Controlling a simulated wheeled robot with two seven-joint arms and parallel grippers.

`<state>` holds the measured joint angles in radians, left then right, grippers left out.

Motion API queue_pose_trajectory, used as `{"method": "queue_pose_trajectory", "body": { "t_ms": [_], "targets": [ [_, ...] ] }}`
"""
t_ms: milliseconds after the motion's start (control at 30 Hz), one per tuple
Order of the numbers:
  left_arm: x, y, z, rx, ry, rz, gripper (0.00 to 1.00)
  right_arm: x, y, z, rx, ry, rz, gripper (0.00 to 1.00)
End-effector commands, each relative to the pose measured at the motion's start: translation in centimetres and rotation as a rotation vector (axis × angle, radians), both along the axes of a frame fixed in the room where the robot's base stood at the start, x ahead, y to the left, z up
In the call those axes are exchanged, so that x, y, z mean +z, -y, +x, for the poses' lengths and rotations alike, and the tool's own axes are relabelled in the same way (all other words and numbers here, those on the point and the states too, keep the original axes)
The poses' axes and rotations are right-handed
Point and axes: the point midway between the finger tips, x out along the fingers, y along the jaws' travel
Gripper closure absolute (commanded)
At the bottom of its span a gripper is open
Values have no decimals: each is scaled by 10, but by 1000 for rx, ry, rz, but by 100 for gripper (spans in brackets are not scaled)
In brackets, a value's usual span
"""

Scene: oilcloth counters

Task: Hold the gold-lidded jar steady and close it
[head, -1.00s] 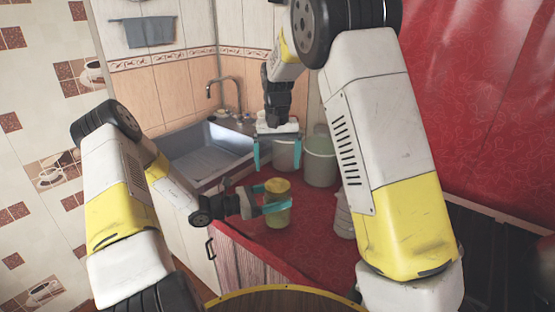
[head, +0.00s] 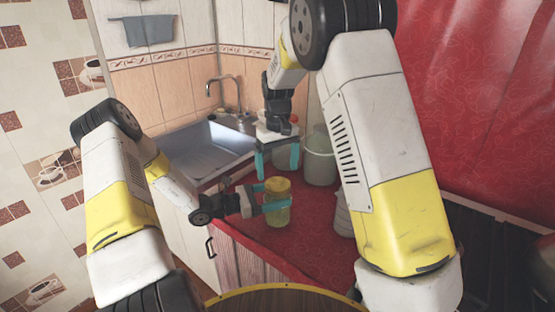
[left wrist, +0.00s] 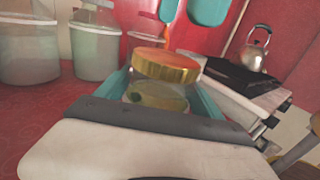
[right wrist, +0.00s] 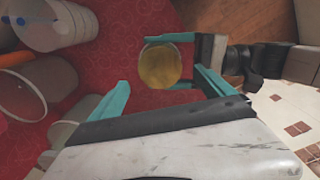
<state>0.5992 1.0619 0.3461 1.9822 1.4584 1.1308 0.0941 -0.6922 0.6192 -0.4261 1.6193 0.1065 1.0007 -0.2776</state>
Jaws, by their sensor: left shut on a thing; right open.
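The jar (head: 278,212) stands upright on the red counter, with its gold lid (head: 277,186) on top. The lid also shows in the left wrist view (left wrist: 166,66) and from above in the right wrist view (right wrist: 160,66). My left gripper (head: 277,198) is shut around the jar's side, below the lid; its teal fingers flank the glass. My right gripper (head: 278,158) is open and points down above and slightly behind the lid, apart from it. In the right wrist view the lid lies beyond the gap between the fingers. I cannot tell whether the lid is seated tight.
Pale buckets (head: 319,158) stand behind the jar, and a whitish container (head: 343,215) stands to its right. A metal sink (head: 208,150) with a tap is at the back left. A kettle (left wrist: 256,46) sits on a dark stove. Red counter (head: 305,250) in front is clear.

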Motion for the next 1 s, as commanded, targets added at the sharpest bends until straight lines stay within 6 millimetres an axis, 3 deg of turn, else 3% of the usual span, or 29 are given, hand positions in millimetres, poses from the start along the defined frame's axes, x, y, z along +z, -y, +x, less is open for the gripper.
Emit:
{"method": "queue_pose_trajectory", "body": {
  "t_ms": [100,300,700,1000],
  "targets": [
    [2,1,0,-1,4,-4,100,-21,0,0,1,-2,-2,8],
    [2,1,0,-1,4,-4,100,-44,0,0,0,-1,-1,8],
    [2,1,0,-1,4,-4,100,-51,0,0,1,0,0,8],
    [2,1,0,-1,4,-4,100,-50,0,0,0,0,0,64]
  ]
}}
